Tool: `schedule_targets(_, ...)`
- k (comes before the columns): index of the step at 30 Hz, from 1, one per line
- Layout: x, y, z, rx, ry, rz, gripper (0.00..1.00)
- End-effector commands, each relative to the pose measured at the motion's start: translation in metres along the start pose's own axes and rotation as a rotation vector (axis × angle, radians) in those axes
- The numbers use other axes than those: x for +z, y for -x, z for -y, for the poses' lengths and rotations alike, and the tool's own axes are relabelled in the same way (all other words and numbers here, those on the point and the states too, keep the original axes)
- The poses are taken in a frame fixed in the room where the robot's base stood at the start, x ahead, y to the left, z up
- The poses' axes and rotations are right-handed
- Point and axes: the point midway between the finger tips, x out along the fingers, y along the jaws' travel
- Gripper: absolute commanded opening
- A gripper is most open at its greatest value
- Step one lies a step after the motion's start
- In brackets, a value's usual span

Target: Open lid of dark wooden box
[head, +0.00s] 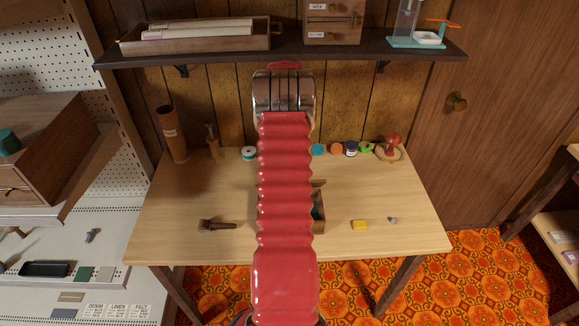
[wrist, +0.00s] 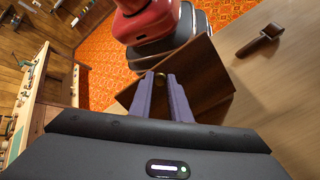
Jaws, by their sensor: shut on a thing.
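The dark wooden box (head: 319,224) is on the light wooden table, mostly hidden behind my red arm in the head view. Its right edge shows a dark gap with something teal inside, so the lid looks at least partly raised. In the wrist view the brown lid panel (wrist: 205,85) lies tilted beyond my gripper (wrist: 160,76). The two purple fingers are close together, shut on a small brass-coloured knob at the lid's edge. My gripper is hidden in the head view.
Spools and a red-topped pincushion (head: 391,147) line the back. A dark shelf (head: 350,46) hangs above.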

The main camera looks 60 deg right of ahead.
Motion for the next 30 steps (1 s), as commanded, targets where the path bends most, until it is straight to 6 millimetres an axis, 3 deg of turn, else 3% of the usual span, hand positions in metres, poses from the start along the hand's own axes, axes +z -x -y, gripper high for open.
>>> schedule_targets(6, -0.0010, -0.0006, -0.0008, -0.001, -0.002, 0.003, 0.00)
schedule_targets(7, -0.0011, -0.0007, -0.0009, -0.002, -0.002, 0.003, 0.18)
schedule_targets(14, -0.0013, -0.0005, -0.0014, -0.002, -0.003, 0.003, 0.35)
schedule_targets(30, 0.0021, -0.0037, -0.0012, -0.032, -0.004, -0.027, 0.35)
